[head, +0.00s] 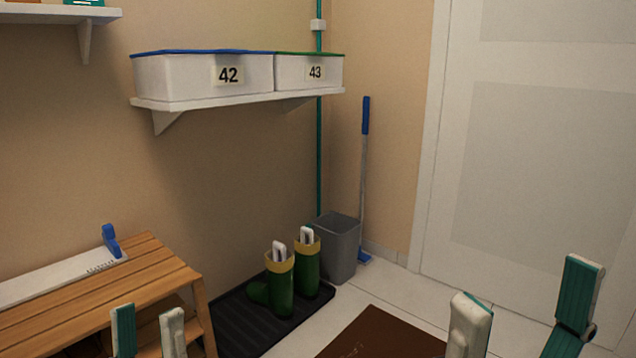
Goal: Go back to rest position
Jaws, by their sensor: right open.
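My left gripper (148,332) is at the bottom left, in front of the wooden bench. Its two fingertips stand a little apart, with nothing seen between them; its lower part is cut off by the frame. My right gripper (522,312) is at the bottom right, in front of the floor and the white door. Its fingers are wide apart and empty.
A slatted wooden bench (160,262) is at left, with a white board (50,282) and blue clamp-like piece on it. Green boots (281,290) stand on a black tray (232,318). A grey bin (338,250), broom (364,170) and brown mat (385,335) are further right.

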